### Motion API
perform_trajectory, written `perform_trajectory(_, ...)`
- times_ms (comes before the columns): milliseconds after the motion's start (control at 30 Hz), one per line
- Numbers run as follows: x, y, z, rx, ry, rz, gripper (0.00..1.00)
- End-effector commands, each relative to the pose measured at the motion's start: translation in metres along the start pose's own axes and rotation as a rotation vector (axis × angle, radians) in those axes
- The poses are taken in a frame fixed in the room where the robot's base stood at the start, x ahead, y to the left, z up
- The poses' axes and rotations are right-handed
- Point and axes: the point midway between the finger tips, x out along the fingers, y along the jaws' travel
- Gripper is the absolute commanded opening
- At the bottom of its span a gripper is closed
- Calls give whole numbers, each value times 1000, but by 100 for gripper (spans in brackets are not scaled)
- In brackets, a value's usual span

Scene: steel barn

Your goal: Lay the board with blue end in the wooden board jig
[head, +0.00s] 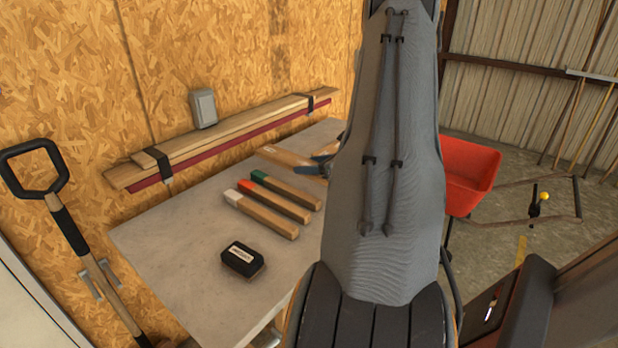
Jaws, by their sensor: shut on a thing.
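A pale wooden piece (284,155), which looks like part of the wooden board jig, lies toward the table's back right. Its right side is hidden behind my arm. The rest of that board is hidden. Only a small dark part of my gripper (326,169) shows there; it is shut on the board. I cannot tell whether the board touches the jig.
Boards with a white end (262,213), a red end (280,204) and a green end (292,190) lie side by side on the table (180,250). A black block (243,260) is in front. Strapped planks (225,132) run along the wall. A red wheelbarrow (467,175) stands right.

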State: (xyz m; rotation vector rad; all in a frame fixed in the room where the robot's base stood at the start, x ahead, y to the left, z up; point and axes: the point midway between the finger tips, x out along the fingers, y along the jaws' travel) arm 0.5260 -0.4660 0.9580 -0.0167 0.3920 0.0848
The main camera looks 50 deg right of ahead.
Motion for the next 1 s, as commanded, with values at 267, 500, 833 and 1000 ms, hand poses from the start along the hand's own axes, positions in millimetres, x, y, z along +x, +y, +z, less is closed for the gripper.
perform_trajectory(267, -10, 0, 26, -2, -1, -1, 22)
perform_trajectory(500, -12, 0, 30, 0, 0, 0, 22)
perform_trajectory(833, -34, 0, 58, -1, -1, -1, 22)
perform_trajectory(1000, -51, 1, 79, -1, -1, -1, 22)
